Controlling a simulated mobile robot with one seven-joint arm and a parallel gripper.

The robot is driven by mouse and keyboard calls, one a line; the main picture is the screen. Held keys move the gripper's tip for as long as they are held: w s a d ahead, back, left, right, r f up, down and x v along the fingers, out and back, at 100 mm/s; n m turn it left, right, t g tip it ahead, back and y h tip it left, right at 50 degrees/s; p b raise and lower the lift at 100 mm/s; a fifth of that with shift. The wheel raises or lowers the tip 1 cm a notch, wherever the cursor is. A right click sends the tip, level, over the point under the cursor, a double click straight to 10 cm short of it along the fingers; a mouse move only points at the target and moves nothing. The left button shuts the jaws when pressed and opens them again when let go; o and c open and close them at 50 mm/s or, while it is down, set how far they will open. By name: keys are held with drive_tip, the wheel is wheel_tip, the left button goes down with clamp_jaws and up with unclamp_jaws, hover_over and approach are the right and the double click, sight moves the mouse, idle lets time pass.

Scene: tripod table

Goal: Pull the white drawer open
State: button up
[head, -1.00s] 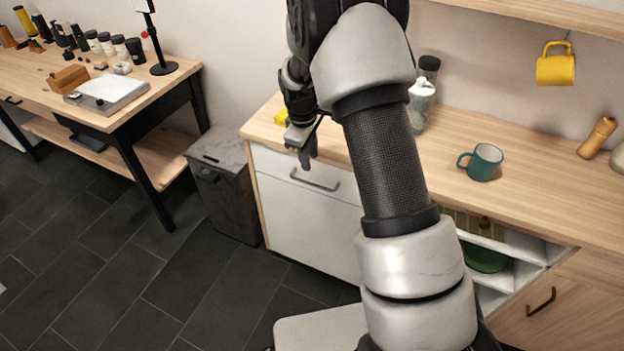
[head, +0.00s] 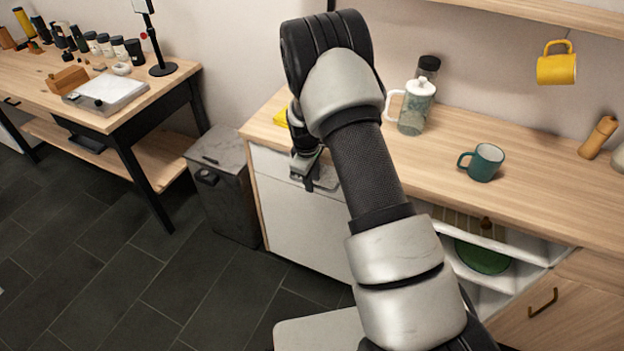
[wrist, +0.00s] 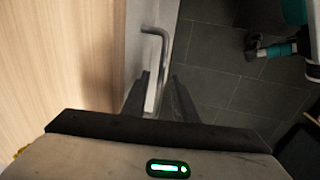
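The white drawer (head: 270,162) is under the left end of the wooden counter, and its front looks flush with the cabinet. My gripper (head: 312,184) is in front of the drawer at its grey bar handle, which it largely hides in the head view. In the wrist view the handle (wrist: 157,60) runs down between the two fingers of my gripper (wrist: 160,95). The fingers are apart, one on each side of the bar. The left finger is close to the bar, and a gap shows on the right. The white drawer front (wrist: 136,45) lies left of the handle.
On the counter (head: 540,190) stand a glass jug (head: 413,108), a dark-lidded jar (head: 428,68) and a teal mug (head: 486,163). A grey bin (head: 225,185) stands left of the cabinet. Dark floor (head: 130,290) in front is clear.

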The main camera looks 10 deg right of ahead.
clamp_jaws()
idle(1.2)
